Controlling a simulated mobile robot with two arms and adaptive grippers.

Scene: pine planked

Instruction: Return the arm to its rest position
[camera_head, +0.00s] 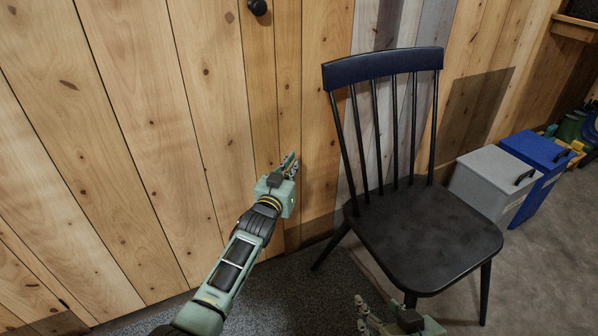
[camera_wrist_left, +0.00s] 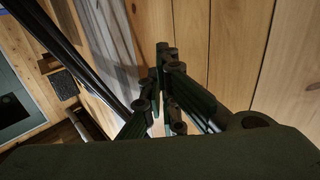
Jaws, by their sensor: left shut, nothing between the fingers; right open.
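My left gripper (camera_head: 289,166) is at the end of the green arm that comes in from the lower left in the head view. It is in front of the pine plank wall and left of the black chair. Its fingers also show in the left wrist view (camera_wrist_left: 162,85), shut with nothing between them. My right gripper (camera_head: 372,316) shows only in part at the bottom edge of the head view, in front of the chair seat. It is open and appears empty.
A black wooden chair (camera_head: 425,235) stands right of my left arm. A pine plank wall (camera_head: 150,120) with a black knob (camera_head: 257,7) is behind. A grey bin (camera_head: 490,180) and a blue bin (camera_head: 538,150) stand at the right. Grey floor is open at the lower right.

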